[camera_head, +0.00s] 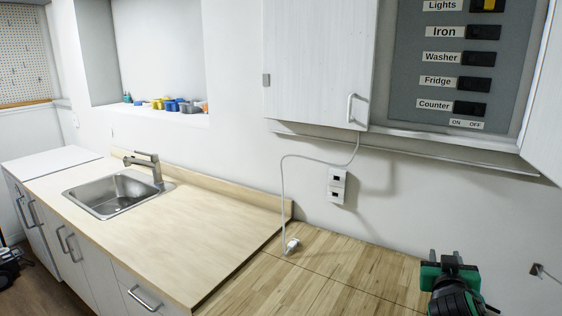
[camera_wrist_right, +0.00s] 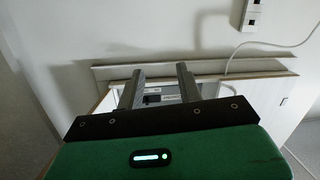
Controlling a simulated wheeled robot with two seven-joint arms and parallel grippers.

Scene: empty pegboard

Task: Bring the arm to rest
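My right gripper (camera_head: 446,258), green and black, is at the lower right of the head view, in front of the white wall and beside the wooden counter. In the right wrist view its two grey fingers (camera_wrist_right: 160,80) stand apart with nothing held between them. The open panel cabinet shows beyond the fingers there. The rest of the right arm is mostly cut off by the picture edge. My left gripper does not show in either view.
A wooden counter (camera_head: 300,285) holds a white plug (camera_head: 292,245) on a cord. A wall outlet (camera_head: 337,186) is above it. The open cabinet (camera_head: 318,65) with a labelled switch panel (camera_head: 420,85) overhangs at the upper right. A sink (camera_head: 112,196) is at left.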

